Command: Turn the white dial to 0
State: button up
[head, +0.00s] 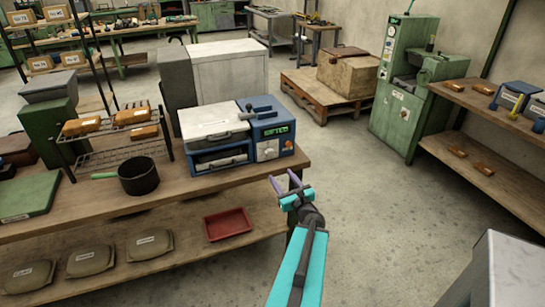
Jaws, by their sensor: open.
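A blue machine (262,120) with a lit display (275,130) stands at the right end of the wooden bench. Under the display, a small white dial (268,149) shows on its front panel; its pointer and marks are too small to read. My gripper (282,178) is open and empty, in front of the bench's right end. In the picture it is below and slightly right of the dial, clearly apart from it.
A black pot (139,177) and a wire rack (110,147) stand left of the machine. A red tray (228,223) lies on the lower shelf. The floor (385,200) right of the bench is clear. A shelf (490,120) stands at right.

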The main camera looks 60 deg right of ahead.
aim_at(271, 155)
jog(key=shift+s+d+r+m+h, duration=0.25)
jog(key=shift+s+d+m+h, duration=0.1)
jog(key=shift+s, duration=0.15)
jog(key=shift+w+d+f+b, duration=0.2)
jog(key=shift+w+b, duration=0.15)
jog(key=shift+b, duration=0.6)
jog(key=shift+w+d+b, duration=0.2)
jog(key=shift+w+b, duration=0.1)
jog(key=shift+b, duration=0.5)
jog(key=w+b, duration=0.1)
jog(key=b, duration=0.2)
jog(key=shift+d, duration=0.4)
jog(key=shift+b+x, duration=0.35)
jog(key=shift+x, duration=5.25)
